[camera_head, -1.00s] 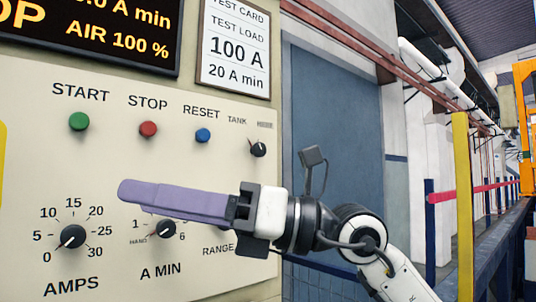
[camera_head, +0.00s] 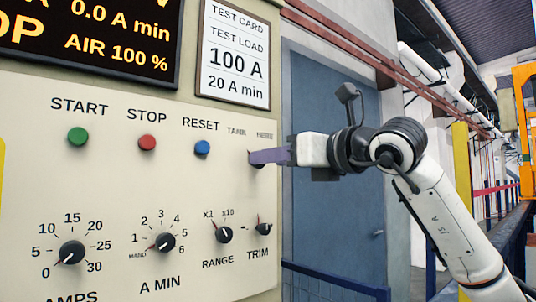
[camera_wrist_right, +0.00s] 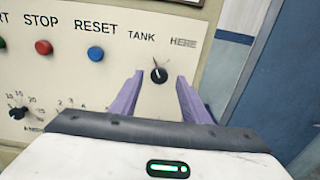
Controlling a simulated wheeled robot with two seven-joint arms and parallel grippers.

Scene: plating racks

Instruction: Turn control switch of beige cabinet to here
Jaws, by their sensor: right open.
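The beige cabinet (camera_head: 120,190) fills the left of the head view. Its black control switch, labelled TANK and HERE, sits at the panel's upper right and is mostly hidden there by my gripper. In the right wrist view the switch (camera_wrist_right: 159,75) shows between my two purple fingers, its pointer up and slightly left, towards TANK; HERE is to the upper right. My right gripper (camera_head: 262,157) is open in front of the switch, a finger on each side in the wrist view (camera_wrist_right: 158,98). I cannot tell whether they touch it. My left gripper is not in view.
Green START (camera_head: 78,137), red STOP (camera_head: 147,143) and blue RESET (camera_head: 203,147) buttons are left of the switch. AMPS (camera_head: 72,251), A MIN (camera_head: 162,242), RANGE (camera_head: 223,234) and TRIM (camera_head: 263,228) knobs are below. A blue door (camera_head: 330,220) stands right of the cabinet.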

